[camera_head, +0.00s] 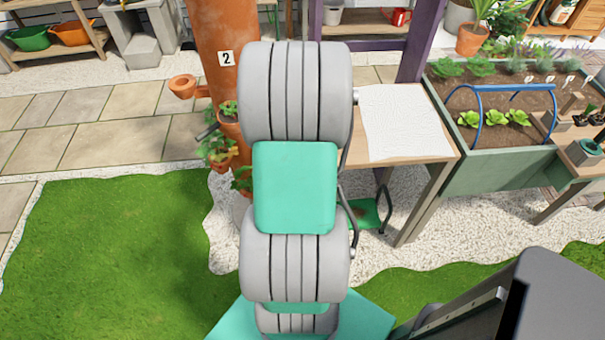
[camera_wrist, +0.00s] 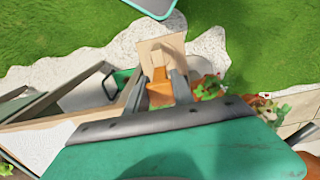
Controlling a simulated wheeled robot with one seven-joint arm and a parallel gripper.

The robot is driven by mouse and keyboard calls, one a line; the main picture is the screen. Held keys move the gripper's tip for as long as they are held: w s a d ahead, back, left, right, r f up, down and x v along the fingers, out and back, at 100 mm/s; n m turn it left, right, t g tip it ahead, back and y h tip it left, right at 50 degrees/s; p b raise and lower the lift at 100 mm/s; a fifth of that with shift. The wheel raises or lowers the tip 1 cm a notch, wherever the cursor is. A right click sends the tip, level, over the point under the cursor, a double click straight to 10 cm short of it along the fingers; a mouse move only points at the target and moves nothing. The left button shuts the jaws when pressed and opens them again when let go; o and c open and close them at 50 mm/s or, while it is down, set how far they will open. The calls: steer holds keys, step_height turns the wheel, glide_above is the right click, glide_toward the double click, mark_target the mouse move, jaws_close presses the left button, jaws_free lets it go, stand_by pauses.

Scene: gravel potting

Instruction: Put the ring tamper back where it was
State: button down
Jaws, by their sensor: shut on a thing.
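My gripper (camera_wrist: 162,77) shows in the wrist view, with its two grey fingers closed on a wooden piece, which I take to be the ring tamper (camera_wrist: 160,50). Its pale, squarish wooden end sticks out beyond the fingertips, and an orange-brown part shows between the fingers. Its ring shape cannot be made out. In the head view my own arm hides the gripper and the held piece.
A wooden table (camera_head: 433,145) with a white sheet (camera_head: 403,122) stands right of my arm. A terracotta column (camera_head: 217,60) with small plant pockets stands behind it. A green raised bed (camera_head: 508,168) is at right. Grass (camera_head: 120,240) lies open at left.

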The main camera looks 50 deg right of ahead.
steer(key=shift+f, duration=0.45)
steer(key=c, duration=1.1)
jaws_free()
step_height(320, 180, up, 12)
steer(key=shift+w+r, duration=0.1)
steer(key=shift+r, duration=0.05)
steer(key=w+a+r+n+t, duration=0.1)
steer(key=w+a+r+n, duration=0.2)
steer(key=a, duration=0.6)
steer(key=w+a+n+t, duration=0.1)
steer(key=w+a+n, duration=0.2)
steer(key=w+a, duration=0.5)
steer(key=s+a+n, duration=0.1)
steer(key=a, duration=0.4)
steer(key=s+a+n, duration=0.1)
steer(key=a, duration=0.3)
steer(key=s+a+n+t, duration=0.1)
steer(key=s+a+n, duration=0.1)
steer(key=a, duration=0.3)
steer(key=shift+a+r, duration=0.3)
